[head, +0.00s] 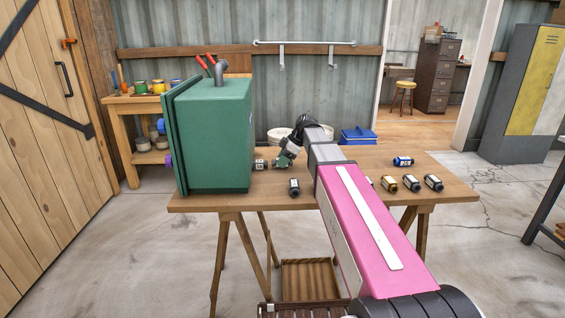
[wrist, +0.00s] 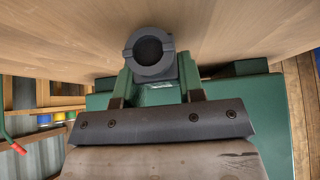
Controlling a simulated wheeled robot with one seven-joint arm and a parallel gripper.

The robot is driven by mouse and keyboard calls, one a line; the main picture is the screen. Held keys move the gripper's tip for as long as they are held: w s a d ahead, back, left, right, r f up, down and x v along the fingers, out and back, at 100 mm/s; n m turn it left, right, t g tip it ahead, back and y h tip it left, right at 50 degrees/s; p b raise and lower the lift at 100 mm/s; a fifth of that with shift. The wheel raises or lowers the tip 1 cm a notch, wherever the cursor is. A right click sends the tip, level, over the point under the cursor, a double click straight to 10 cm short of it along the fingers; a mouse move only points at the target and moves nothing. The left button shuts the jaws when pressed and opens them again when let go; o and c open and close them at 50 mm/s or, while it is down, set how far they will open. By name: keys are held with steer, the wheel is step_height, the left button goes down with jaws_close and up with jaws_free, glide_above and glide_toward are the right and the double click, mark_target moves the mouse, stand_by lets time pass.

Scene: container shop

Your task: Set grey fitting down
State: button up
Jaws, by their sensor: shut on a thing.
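My gripper (head: 281,161) is over the wooden table, just right of the green cabinet (head: 222,135). In the wrist view its two green fingers (wrist: 151,72) are shut on the grey fitting (wrist: 166,68), a dark grey ring-like piece with notches and a round opening. The fitting shows against the tabletop (wrist: 60,50); whether it touches the wood I cannot tell. In the head view the fitting is too small and covered to make out clearly.
Several canisters (head: 411,183) lie at the right.

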steer(key=shift+f, duration=0.3)
steer(key=shift+f, duration=0.15)
steer(key=o, duration=1)
steer(key=v, duration=1.2)
steer(key=shift+r, duration=0.2)
